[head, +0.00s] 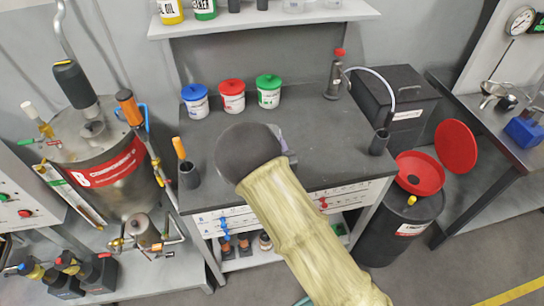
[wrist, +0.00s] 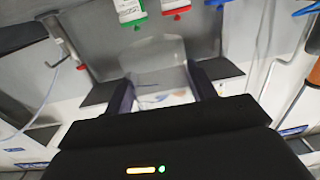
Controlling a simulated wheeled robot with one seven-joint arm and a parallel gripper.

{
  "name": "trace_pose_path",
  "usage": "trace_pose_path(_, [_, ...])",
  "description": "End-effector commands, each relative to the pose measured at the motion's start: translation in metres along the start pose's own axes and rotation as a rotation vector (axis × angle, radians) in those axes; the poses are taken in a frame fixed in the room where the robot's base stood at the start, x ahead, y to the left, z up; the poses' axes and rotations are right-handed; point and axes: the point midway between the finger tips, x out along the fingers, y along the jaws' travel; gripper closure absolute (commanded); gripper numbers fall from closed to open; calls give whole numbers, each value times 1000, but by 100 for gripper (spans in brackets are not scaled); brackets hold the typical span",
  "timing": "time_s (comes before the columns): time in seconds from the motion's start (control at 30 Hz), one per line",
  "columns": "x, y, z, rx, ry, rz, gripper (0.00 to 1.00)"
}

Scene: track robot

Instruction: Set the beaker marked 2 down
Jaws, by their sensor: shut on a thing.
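My gripper (wrist: 161,86) shows in the wrist view with its two dark fingers on either side of a clear, see-through beaker (wrist: 158,76), shut on it. I cannot read any number on the beaker. In the head view my own arm covers most of the gripper and the beaker, above the middle of the dark workbench top (head: 335,150). I cannot tell whether the beaker touches the bench.
Blue (head: 195,101), red (head: 232,97) and green (head: 268,91) lidded tubs stand along the bench's back. A dark cup with an orange handle (head: 188,175) is at left, another dark cup (head: 379,142) at right. Bare bench lies right of my arm.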

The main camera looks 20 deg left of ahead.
Motion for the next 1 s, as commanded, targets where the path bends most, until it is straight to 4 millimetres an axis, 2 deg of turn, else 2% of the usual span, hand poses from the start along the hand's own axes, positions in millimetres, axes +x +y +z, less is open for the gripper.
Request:
trace_pose_path(0.3, [0,0,44,-2,-1,-1,71])
trace_pose_path(0.77, [0,0,54,0,0,0,71])
trace_pose_path(1.0, [0,0,82,-3,-2,-1,71])
